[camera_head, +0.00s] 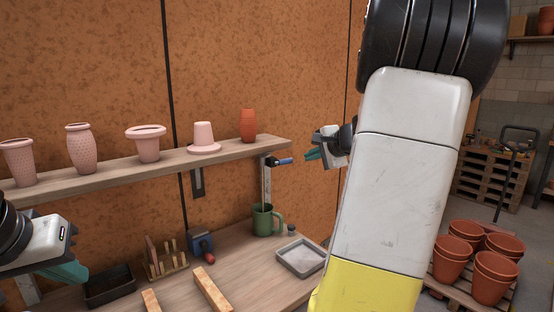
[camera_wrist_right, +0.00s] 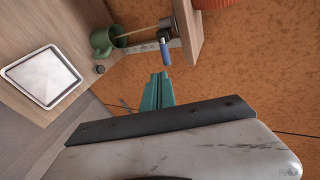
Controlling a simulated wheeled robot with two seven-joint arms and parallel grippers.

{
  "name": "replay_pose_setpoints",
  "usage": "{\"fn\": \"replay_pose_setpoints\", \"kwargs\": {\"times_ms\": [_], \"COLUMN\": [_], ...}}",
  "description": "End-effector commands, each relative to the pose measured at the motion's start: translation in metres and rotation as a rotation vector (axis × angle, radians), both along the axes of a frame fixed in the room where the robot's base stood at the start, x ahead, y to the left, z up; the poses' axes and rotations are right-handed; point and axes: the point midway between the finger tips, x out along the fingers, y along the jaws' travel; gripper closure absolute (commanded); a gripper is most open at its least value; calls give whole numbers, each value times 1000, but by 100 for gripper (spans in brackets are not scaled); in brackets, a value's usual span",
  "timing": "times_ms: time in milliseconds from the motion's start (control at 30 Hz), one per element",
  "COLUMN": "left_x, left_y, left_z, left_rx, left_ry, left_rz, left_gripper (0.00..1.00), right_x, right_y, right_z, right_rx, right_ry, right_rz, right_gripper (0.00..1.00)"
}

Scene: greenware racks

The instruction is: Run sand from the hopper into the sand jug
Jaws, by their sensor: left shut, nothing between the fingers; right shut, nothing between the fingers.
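The green sand jug (camera_head: 263,221) stands upright on the bench under the shelf's right end, and shows in the right wrist view (camera_wrist_right: 101,41). Above it is a dark outlet with a blue lever (camera_head: 284,161), also in the right wrist view (camera_wrist_right: 165,52). A thin tan stream (camera_wrist_right: 144,31) reaches from the outlet to the jug's mouth. The hopper's body cannot be made out. My right gripper (camera_head: 308,154) is shut and empty, just right of the lever and apart from it; its teal fingertips (camera_wrist_right: 160,76) point at the lever. My left gripper (camera_head: 82,272) is shut and empty at the left.
The shelf (camera_head: 110,168) holds several pink pots and an orange one. Terracotta pots (camera_head: 495,265) stand at the right.

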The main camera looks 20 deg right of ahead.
Motion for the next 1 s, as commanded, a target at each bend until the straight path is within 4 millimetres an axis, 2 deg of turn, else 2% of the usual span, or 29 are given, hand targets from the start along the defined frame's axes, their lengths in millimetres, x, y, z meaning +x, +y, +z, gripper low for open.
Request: {"fn": "replay_pose_setpoints", "kwargs": {"times_ms": [433, 600, 800, 1000], "left_x": [0, 0, 0, 0], "left_y": [0, 0, 0, 0], "left_z": [0, 0, 0, 0], "left_rx": [0, 0, 0, 0], "left_ry": [0, 0, 0, 0], "left_rz": [0, 0, 0, 0], "left_gripper": [100, 100, 100, 100], "right_x": [79, 105, 120, 123], "right_y": [6, 8, 8, 8], "right_z": [-42, -48, -51, -51], "right_rx": [5, 3, 2, 1], "right_ry": [0, -1, 0, 0], "right_rz": [4, 4, 2, 2], "right_gripper": [100, 100, 100, 100]}}
